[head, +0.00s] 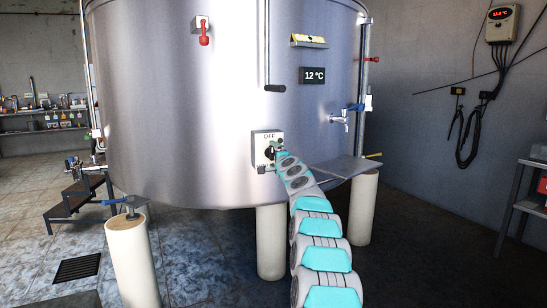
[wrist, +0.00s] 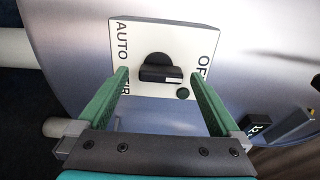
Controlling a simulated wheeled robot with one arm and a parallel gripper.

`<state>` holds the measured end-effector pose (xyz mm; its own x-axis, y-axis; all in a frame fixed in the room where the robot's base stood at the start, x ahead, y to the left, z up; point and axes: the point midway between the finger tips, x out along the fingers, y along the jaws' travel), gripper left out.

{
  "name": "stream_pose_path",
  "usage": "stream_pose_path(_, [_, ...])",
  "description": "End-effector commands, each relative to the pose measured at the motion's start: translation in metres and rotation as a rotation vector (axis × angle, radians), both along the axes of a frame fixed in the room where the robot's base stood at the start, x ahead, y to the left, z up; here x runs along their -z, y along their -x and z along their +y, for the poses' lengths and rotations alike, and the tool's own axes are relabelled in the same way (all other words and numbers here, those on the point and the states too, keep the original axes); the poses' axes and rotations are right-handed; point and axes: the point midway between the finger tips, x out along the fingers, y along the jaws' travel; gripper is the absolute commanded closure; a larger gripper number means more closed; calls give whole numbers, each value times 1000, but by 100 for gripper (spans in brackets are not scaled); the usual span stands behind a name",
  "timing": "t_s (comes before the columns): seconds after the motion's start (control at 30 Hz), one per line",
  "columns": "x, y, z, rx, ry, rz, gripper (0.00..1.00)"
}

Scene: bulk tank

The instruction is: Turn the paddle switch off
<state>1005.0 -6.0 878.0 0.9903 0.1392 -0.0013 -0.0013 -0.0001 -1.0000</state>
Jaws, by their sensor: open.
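The paddle switch (head: 262,152) is a pale square plate with a black knob, low on the front of the steel tank, with OFF at its top. In the wrist view the plate (wrist: 150,35) appears turned, with AUTO and a partly hidden label at left and OFF at right. Its black paddle (wrist: 158,70) lies nearly crosswise, a white mark on the end nearer OFF. My gripper (wrist: 162,82) is open, its green fingers on either side of the paddle with gaps between. In the head view my gripper (head: 279,150) partly covers the plate.
The tank (head: 180,110) carries a 12 °C display (head: 313,75), a red-handled fitting (head: 204,38) and a blue-handled tap (head: 342,117). A grey shelf (head: 345,166) juts out right of my arm.

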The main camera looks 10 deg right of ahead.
Motion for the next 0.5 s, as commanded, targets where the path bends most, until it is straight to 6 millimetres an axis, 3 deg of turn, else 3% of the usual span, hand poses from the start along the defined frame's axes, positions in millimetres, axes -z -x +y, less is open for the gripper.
stream_pose_path(0.27, [0,4,0,0,0,-1,0])
stream_pose_path(0.5, [1,22,-2,0,-2,-4,0])
